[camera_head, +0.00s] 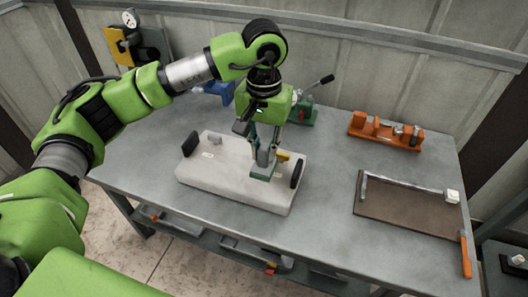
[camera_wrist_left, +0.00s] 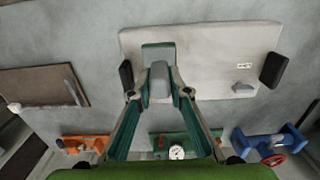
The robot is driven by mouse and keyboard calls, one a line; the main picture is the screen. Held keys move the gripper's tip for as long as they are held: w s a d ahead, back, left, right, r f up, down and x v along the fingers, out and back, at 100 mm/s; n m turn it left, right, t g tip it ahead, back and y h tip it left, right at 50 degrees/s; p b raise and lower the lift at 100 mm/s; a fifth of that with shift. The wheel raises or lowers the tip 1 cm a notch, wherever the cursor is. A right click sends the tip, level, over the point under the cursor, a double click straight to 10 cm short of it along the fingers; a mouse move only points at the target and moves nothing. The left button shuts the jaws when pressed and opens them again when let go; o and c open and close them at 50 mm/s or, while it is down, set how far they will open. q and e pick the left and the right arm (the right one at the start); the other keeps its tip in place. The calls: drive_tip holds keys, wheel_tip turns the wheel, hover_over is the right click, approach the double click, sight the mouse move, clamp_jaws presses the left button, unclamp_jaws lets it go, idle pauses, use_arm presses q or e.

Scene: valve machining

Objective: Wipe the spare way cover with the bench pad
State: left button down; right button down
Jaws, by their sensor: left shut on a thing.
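The pale grey slab with black end pieces, apparently the spare way cover (camera_head: 220,178), lies flat on the bench; it also shows in the left wrist view (camera_wrist_left: 215,60). My left gripper (camera_head: 266,158) points down over its right half in the head view. It is shut on the grey grip of a green-based pad, apparently the bench pad (camera_head: 263,174). In the left wrist view the pad (camera_wrist_left: 160,82) sits between the fingertips (camera_wrist_left: 160,92). The pad is at or just above the slab surface; contact is not clear. My right gripper is not in view.
The grey bench (camera_head: 335,155) has free room right of the slab. A brown board (camera_head: 400,208) with a metal rail lies at right. An orange fixture (camera_head: 385,130), a green device (camera_head: 302,112) and a blue device (camera_head: 222,91) stand along the back.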

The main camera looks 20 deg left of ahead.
use_arm(q)
drive_tip(key=shift+r+p, duration=0.4)
drive_tip(key=shift+r, duration=1.05)
